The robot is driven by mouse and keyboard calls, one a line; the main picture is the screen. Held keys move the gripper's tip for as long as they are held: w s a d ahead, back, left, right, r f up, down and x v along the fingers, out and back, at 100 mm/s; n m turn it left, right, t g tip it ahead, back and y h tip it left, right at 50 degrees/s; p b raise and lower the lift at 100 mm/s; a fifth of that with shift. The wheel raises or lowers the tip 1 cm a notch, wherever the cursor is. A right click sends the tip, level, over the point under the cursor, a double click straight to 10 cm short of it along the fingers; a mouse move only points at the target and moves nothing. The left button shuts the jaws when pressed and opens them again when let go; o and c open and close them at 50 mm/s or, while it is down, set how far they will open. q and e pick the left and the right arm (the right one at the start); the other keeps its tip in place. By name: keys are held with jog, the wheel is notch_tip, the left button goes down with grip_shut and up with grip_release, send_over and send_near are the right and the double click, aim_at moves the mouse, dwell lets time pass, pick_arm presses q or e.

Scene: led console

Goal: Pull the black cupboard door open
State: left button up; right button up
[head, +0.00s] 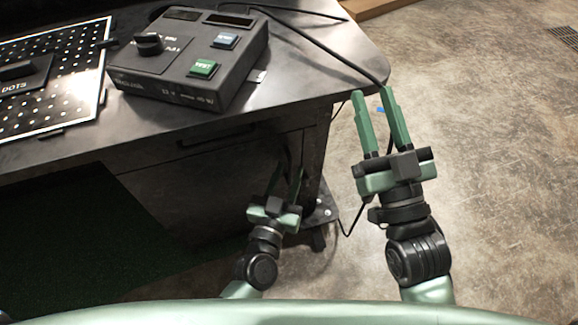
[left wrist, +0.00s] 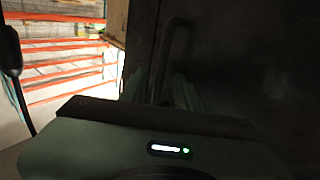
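The black cupboard door (head: 195,190) is the dark front under the desk and looks shut. In the left wrist view it is the dark panel (left wrist: 240,70) at the right. A dark upright bar handle (left wrist: 172,50) stands out from it. My left gripper (head: 288,178) is low in front of the cupboard's right end, its green fingers apart. In the left wrist view the fingers point at the handle's lower part; darkness hides whether they touch it. My right gripper (head: 373,115) is open and empty, in the air right of the desk.
The desk top (head: 300,75) overhangs the cupboard. It carries a grey console (head: 190,60) with green and blue buttons and a perforated panel (head: 60,75). A black cable (head: 335,70) runs over the desk's right edge. The concrete floor (head: 490,130) at the right is clear.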

pick_arm(q)
jog(key=shift+c, duration=0.2)
grip_shut()
jog(key=shift+r, duration=0.1)
dwell(1.2)
